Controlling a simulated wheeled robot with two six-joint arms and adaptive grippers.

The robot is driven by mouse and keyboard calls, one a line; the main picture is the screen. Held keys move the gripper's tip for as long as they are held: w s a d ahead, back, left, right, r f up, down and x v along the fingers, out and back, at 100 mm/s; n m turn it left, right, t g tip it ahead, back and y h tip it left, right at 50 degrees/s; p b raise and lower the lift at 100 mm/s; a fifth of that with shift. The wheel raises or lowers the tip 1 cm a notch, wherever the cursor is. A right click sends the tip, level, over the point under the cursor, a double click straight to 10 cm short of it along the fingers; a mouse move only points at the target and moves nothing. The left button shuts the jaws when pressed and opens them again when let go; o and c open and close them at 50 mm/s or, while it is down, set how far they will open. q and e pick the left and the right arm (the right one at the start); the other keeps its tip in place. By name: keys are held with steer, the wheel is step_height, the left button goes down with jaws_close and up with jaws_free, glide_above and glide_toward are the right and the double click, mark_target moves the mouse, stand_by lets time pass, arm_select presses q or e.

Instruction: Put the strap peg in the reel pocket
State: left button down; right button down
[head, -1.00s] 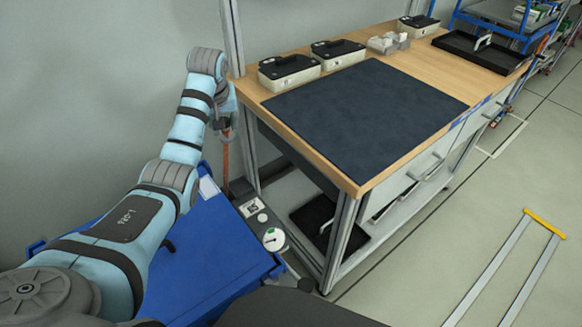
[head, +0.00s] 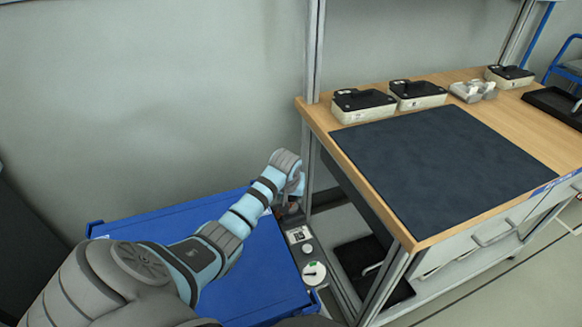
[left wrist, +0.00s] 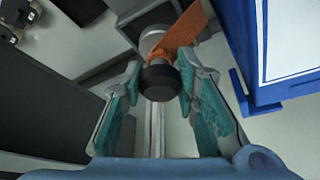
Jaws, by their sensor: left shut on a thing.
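My left gripper (head: 292,208) is low beside the bench's near left post, over the grey unit. In the left wrist view, its teal-padded fingers (left wrist: 158,98) are on both sides of a dark round peg end (left wrist: 157,82), which I take for the strap peg. An orange strap (left wrist: 185,33) runs up and right from it. A grey round part (left wrist: 154,37) shows just beyond the peg; I cannot tell whether they touch. In the head view the peg is mostly hidden by the gripper. I cannot make out the reel pocket for certain. My right gripper is not in view.
A blue box or cart (head: 245,285) lies under my left arm. The grey unit with a white dial (head: 314,272) stands between it and the bench (head: 425,243). The bench's dark mat (head: 440,160) is clear; black-lidded boxes (head: 363,105) stand behind it.

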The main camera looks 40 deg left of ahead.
arm_select(q)
step_height(320, 180, down, 2)
steer(key=shift+f+b, duration=0.1)
steer(key=shift+b, duration=0.2)
steer(key=shift+w+f, duration=0.1)
steer(key=shift+f, duration=0.1)
steer(key=c, duration=1.2)
jaws_free()
steer(key=shift+c, duration=0.2)
steer(key=p+v, duration=0.5)
steer(key=v, duration=0.7)
steer(key=shift+r, duration=0.25)
